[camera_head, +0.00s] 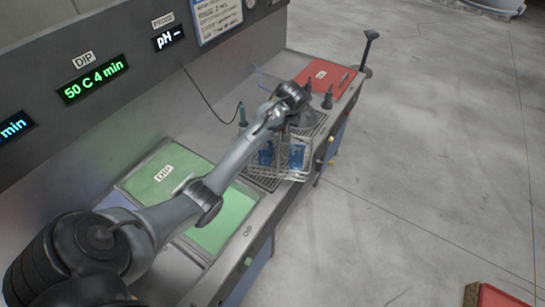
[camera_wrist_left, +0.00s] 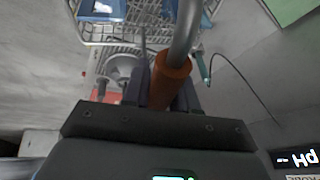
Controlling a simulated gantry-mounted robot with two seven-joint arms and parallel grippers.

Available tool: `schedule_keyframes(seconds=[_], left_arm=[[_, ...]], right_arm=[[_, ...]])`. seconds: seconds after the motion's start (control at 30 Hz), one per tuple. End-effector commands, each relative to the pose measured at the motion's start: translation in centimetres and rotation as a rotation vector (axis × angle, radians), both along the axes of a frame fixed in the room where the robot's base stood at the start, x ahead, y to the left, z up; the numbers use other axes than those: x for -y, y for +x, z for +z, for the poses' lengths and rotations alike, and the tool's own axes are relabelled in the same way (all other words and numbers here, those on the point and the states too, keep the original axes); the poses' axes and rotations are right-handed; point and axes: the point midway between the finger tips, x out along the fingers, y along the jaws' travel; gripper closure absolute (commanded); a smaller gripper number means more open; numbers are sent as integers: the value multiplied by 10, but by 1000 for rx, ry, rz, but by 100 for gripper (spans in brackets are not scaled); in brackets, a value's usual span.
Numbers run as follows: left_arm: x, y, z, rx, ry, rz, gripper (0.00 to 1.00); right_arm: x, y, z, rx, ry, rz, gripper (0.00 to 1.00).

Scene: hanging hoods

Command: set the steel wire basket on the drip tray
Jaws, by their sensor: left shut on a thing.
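The steel wire basket (camera_head: 290,157) holds blue pieces and sits over the dark slotted drip tray (camera_head: 262,182) on the bench, partly hiding it. I cannot tell whether the basket touches the tray. My left gripper (camera_head: 292,115) is above the basket in the head view. In the left wrist view my left gripper (camera_wrist_left: 158,90) is shut on an orange grip (camera_wrist_left: 171,78) with a curved metal rod. The basket's mesh (camera_wrist_left: 135,32) shows at the top of that view. My right gripper is in neither view.
A dark probe (camera_head: 242,114) on a cable stands behind the basket. Knobs line the bench's front edge.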

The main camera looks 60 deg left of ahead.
Motion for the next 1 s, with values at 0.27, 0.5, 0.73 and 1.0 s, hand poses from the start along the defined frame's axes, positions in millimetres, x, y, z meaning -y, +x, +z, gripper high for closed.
schedule_keyframes(seconds=[0.27, 0.5, 0.73, 1.0], left_arm=[[-24, 6, -8, 4, 0, 3, 100], [-67, 9, -33, 4, 1, 2, 100], [-101, 12, -54, 5, 2, 2, 100], [-116, 13, -64, 6, 1, 0, 100]], right_arm=[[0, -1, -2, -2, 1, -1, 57], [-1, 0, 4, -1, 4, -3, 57], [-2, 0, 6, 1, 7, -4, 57], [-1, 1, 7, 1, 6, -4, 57]])
